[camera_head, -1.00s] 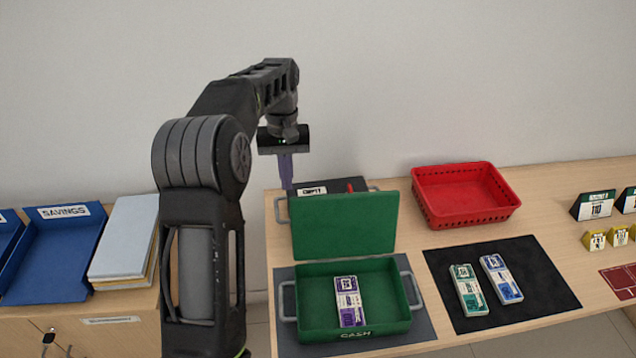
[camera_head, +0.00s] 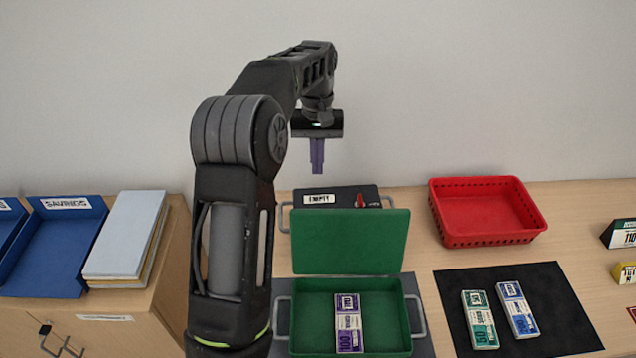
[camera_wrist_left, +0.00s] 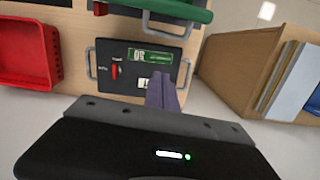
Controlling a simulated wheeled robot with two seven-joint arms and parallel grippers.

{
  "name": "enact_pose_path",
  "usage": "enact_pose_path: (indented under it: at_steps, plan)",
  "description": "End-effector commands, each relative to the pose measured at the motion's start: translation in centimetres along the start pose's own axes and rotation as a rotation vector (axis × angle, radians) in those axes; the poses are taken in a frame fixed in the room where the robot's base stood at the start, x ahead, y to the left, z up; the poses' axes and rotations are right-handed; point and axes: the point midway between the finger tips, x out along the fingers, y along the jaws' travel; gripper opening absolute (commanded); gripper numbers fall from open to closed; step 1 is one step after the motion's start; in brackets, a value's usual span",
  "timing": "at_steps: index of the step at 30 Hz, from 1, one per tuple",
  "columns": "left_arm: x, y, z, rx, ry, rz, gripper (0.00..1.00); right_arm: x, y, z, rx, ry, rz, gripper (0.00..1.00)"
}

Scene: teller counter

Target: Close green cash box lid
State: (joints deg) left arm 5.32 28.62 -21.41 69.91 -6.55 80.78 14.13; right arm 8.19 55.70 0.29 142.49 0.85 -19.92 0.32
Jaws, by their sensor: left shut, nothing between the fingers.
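The green cash box (camera_head: 412,318) stands on a dark mat with its lid (camera_head: 351,242) raised upright at the back. A purple banknote bundle (camera_head: 348,322) lies inside it. My left gripper (camera_head: 317,170) is shut and empty. It hangs behind and above the raised lid, over the dark box labelled EMPTY (camera_head: 336,197). In the left wrist view, the shut fingers (camera_wrist_left: 163,80) point toward that dark box (camera_wrist_left: 143,62), and a green edge of the cash box (camera_wrist_left: 170,8) shows at the top. My right gripper is not in view.
A red basket (camera_head: 486,238) stands right of the lid. A black mat (camera_head: 560,300) with green and blue bundles lies in front of it. Blue trays (camera_head: 60,250) and stacked folders (camera_head: 125,235) are on a cabinet at the left. Free space is above the counter.

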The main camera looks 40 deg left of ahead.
Motion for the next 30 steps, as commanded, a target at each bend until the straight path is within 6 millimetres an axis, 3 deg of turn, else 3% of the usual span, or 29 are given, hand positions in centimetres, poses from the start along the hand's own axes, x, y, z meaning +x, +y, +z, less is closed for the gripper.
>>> enact_pose_path:
  at_steps: [7,11,13,18,24,30]
  plan:
    - [3.1,-0.1,-0.1,-0.001,0.001,0.0,0.0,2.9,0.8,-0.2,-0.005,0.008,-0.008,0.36]
    - [5.9,-0.1,-0.1,-0.001,-0.002,0.0,0.0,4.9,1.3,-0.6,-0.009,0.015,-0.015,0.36]
    - [6.2,0.0,0.1,-0.001,-0.005,-0.001,0.0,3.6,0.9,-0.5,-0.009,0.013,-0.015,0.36]
    - [9.7,-0.1,0.1,-0.001,-0.004,-0.002,0.0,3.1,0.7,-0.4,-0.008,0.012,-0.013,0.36]
    - [8.4,0.0,2.8,0.0,0.001,0.001,0.0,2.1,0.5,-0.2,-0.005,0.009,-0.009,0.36]
    - [8.3,0.0,3.8,0.0,0.0,0.001,0.0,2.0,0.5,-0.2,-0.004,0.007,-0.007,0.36]
